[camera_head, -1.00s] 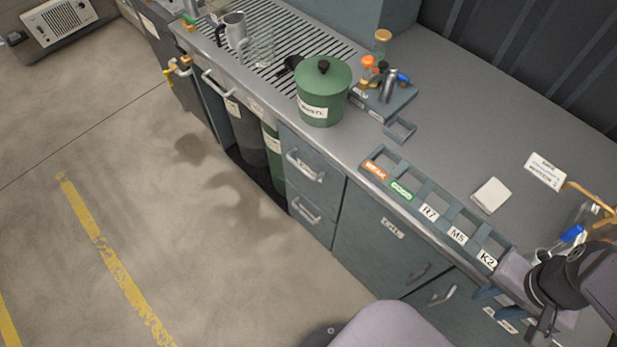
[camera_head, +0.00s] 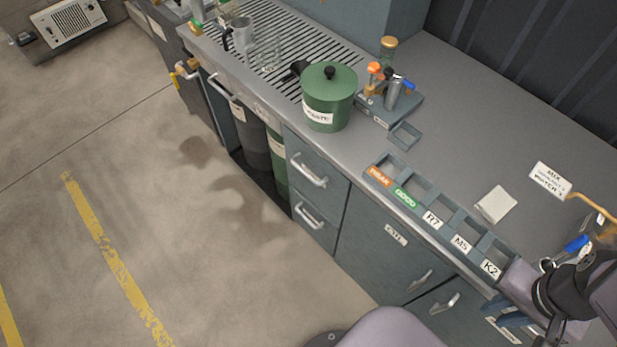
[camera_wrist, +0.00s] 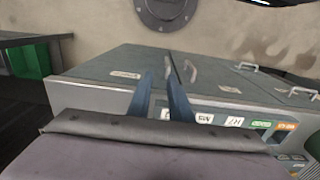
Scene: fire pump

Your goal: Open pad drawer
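Blue-grey drawer fronts line the bench. Two stacked drawers with pale bar handles, an upper one (camera_head: 309,172) and a lower one (camera_head: 308,216), sit left of centre in the head view. A front marked with a small label (camera_head: 397,235) and another front with a pale handle (camera_head: 445,303) are further right. I cannot read which is the pad drawer. My gripper (camera_head: 508,312) is at the lower right, by the bench's front edge. In the wrist view its two blue fingers (camera_wrist: 161,70) are apart with nothing between them; a pale handle (camera_wrist: 191,71) shows just beyond the right finger.
The bench top holds a labelled tray row (camera_head: 440,215), a green lidded waste pot (camera_head: 328,98), a tool stand (camera_head: 390,105) and a pale pad-like block (camera_head: 495,204). A sign card (camera_head: 550,180) stands at right. The floor (camera_head: 180,240) in front is clear.

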